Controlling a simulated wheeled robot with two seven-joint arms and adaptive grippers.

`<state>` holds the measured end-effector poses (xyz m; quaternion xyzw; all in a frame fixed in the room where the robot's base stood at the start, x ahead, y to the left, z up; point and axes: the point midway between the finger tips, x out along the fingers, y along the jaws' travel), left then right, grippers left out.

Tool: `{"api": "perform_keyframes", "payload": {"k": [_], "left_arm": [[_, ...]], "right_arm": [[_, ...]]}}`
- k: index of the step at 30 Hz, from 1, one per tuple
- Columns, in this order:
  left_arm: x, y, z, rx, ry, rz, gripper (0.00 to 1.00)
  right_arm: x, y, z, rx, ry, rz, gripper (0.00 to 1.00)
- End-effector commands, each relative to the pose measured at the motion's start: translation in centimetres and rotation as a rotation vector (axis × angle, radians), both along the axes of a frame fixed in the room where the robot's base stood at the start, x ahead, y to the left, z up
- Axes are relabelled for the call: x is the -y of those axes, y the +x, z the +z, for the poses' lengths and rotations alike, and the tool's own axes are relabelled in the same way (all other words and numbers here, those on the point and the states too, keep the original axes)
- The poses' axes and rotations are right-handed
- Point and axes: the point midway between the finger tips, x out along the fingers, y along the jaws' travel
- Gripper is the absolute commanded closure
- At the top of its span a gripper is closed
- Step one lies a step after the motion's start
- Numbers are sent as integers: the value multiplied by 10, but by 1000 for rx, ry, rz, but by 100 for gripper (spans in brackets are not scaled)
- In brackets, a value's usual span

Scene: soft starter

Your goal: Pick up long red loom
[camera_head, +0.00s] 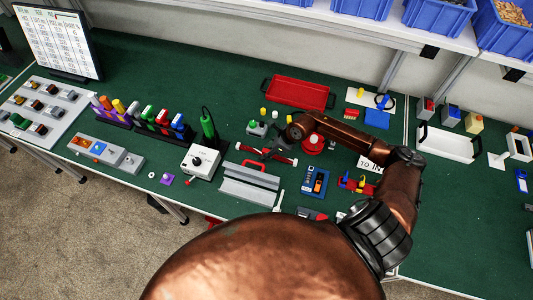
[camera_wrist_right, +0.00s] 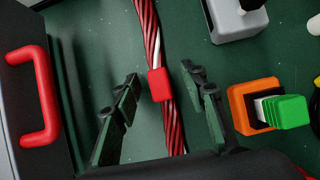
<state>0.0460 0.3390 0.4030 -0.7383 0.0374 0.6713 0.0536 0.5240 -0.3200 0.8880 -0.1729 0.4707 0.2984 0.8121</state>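The long red loom is a twisted red cable bundle with a red band around it. In the right wrist view the loom (camera_wrist_right: 149,40) runs from top to bottom through the middle. In the head view the loom (camera_head: 284,158) lies on the green table, partly hidden by my right gripper (camera_head: 268,151). In the right wrist view my right gripper (camera_wrist_right: 160,76) is open, with one dark finger on each side of the loom. A gap shows between each finger and the loom. Whether the fingertips reach the table is unclear. My left gripper is out of view.
A grey case with a red handle (camera_wrist_right: 42,95) is left of the loom in the wrist view. An orange block with a green switch (camera_wrist_right: 285,110) is on the right.

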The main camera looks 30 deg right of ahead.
Motion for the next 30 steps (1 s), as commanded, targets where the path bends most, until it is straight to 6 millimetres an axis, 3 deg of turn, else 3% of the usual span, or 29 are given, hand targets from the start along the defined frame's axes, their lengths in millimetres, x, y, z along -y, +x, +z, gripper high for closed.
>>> {"api": "perform_keyframes", "payload": {"k": [5,21,30], "left_arm": [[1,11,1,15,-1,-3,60],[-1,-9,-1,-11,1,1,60],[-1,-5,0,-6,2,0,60]], "right_arm": [[-1,1,0,1,-1,2,62],[-1,1,0,1,1,2,99],[-1,1,1,2,0,3,100]]}}
